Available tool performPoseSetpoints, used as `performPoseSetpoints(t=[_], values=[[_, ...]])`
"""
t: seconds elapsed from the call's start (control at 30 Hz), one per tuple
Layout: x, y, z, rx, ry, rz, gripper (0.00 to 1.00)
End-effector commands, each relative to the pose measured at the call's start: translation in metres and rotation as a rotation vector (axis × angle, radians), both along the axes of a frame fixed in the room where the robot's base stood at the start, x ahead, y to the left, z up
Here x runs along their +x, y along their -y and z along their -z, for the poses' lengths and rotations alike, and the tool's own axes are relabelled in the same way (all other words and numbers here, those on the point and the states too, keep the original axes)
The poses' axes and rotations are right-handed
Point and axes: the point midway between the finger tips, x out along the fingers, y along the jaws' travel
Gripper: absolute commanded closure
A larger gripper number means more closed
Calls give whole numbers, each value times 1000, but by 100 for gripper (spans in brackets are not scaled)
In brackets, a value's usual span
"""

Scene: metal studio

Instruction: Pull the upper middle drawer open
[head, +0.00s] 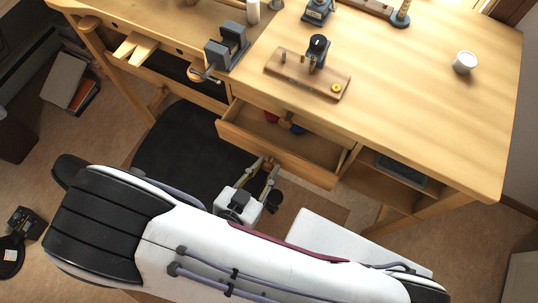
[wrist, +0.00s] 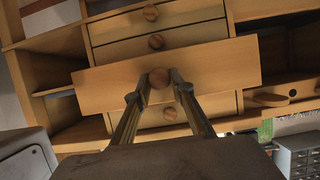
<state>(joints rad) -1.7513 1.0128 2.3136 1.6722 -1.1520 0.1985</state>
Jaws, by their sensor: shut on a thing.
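A wooden drawer (head: 310,148) in the middle of the bench stands pulled well out, and its inside shows in the head view. Small red and blue items lie at its back. In the wrist view its wooden front (wrist: 225,70) stands out ahead of the neighbouring drawer fronts. My gripper (head: 268,165) is at the drawer front, and in the wrist view its two fingers (wrist: 158,80) are shut on the round wooden knob (wrist: 160,78). The knob is mostly hidden by my gripper in the head view.
Other shut drawers with round knobs (wrist: 156,41) show in the wrist view. An open compartment (head: 385,185) lies right of the drawer. On the bench top (head: 430,110) are a wooden board with a device (head: 318,82), a vise (head: 228,45) and a white cup (head: 465,62).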

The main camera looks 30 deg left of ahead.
Motion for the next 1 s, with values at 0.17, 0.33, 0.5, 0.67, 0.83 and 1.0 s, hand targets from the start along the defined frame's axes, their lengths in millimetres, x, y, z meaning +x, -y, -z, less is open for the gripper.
performPoseSetpoints(t=[0.17,0.33,0.5,0.67,0.83,1.0], values=[[-3,-1,0,4,0,-1,100],[-3,-1,0,3,0,-1,100],[-3,-1,0,2,0,0,61],[-2,0,0,1,0,0,61],[-3,0,0,1,0,0,61],[-8,-1,-2,1,0,-3,61]])
